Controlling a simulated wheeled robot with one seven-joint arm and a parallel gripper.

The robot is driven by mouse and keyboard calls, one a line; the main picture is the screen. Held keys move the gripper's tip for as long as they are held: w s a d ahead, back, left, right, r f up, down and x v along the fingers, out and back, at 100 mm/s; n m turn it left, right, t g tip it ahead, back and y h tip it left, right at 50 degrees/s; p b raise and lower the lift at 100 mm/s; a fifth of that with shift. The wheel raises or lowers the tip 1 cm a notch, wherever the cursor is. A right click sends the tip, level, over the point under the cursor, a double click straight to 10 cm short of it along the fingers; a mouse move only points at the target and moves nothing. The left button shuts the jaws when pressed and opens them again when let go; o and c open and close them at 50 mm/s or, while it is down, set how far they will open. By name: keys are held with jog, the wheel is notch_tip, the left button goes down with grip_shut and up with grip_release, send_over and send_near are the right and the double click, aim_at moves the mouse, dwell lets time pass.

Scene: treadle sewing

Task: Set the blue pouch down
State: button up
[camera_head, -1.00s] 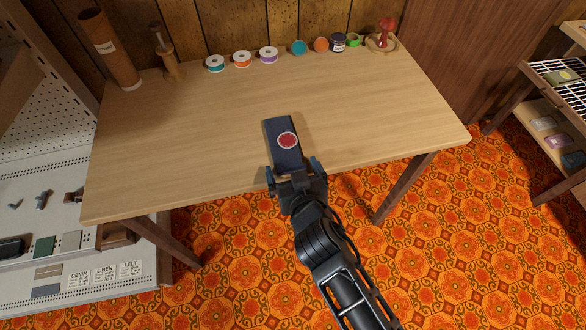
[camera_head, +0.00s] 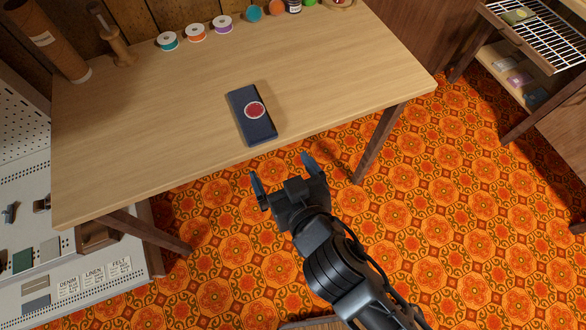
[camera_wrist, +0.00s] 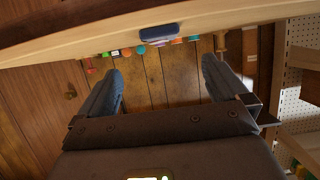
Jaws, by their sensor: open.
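The blue pouch (camera_head: 243,101) is a dark blue flat rectangle with a round red patch. It lies flat on the wooden table (camera_head: 160,120), near the front edge. My gripper (camera_head: 283,174) is open and empty, in front of the table edge and apart from the pouch. In the wrist view the pouch (camera_wrist: 159,34) shows end-on at the table edge, beyond the two spread fingers (camera_wrist: 158,85).
A cardboard tube (camera_head: 50,42) stands at back left. A wire-shelf rack (camera_head: 535,35) is at right. A pegboard unit (camera_head: 30,165) is at left. The table around the pouch is clear.

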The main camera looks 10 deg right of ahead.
jog(key=shift+s, duration=0.1)
jog(key=s+d+r, duration=0.1)
jog(key=s+d, duration=1.1)
jog(key=s, duration=0.1)
jog(key=s+d+r+m+t+h, duration=0.1)
jog(key=s+d+r+h, duration=0.1)
jog(key=s+d+r, duration=0.2)
jog(key=s+d+r+m+h, duration=0.1)
jog(key=s+d+r+m, duration=0.1)
jog(key=s+r, duration=0.6)
jog(key=shift+s+d+r+t+h, duration=0.3)
jog(key=shift+s+d+t+h, duration=0.1)
jog(key=shift+s+d, duration=0.45)
jog(key=shift+c, duration=0.5)
